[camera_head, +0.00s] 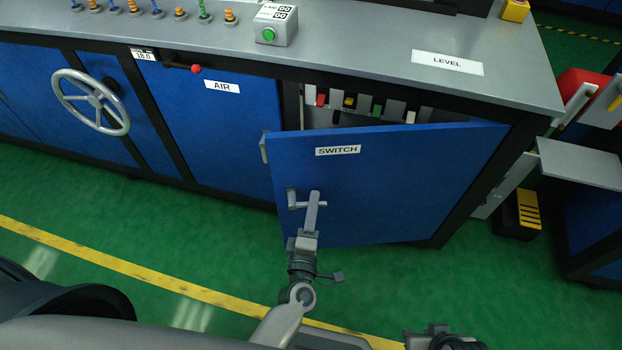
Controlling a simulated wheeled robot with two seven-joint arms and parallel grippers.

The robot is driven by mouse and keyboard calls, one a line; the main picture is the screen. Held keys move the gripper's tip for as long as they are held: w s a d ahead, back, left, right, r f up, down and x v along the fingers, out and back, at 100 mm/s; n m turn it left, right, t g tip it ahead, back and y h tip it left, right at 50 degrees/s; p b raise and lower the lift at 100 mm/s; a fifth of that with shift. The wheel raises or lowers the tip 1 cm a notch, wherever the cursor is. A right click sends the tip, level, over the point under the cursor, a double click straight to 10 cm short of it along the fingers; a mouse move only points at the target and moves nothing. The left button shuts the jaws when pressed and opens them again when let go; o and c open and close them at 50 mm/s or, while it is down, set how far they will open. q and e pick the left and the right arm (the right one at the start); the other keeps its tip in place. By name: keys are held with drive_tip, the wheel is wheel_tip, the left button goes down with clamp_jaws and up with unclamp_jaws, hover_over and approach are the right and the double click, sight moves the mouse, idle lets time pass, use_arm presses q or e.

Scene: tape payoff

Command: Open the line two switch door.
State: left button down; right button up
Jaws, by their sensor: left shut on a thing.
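The blue door labelled SWITCH (400,170) stands partly open, its left edge swung out from the cabinet. Its right edge stays near the cabinet frame. Through the gap above it I see several coloured switches (349,101) inside; the lower interior is hidden by the door. My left gripper (312,198) is shut on the grey door handle (293,199) near the door's left edge. My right gripper (440,337) shows only in part at the bottom edge, away from the door, and its jaws cannot be made out.
A grey worktop (370,60) with a LEVEL label runs above the door. A blue AIR panel (220,130) and a handwheel (91,102) are to the left. A yellow-and-black step (527,212) stands at the right. Green floor (170,235) in front is clear, with a yellow line.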

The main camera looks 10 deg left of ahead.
use_arm(q)
drive_tip(key=s, duration=0.1)
drive_tip(key=s+d, duration=0.2)
drive_tip(key=s, duration=0.1)
drive_tip(key=c, duration=1.8)
unclamp_jaws()
drive_tip(key=shift+o, duration=0.2)
drive_tip(key=shift+s, duration=0.1)
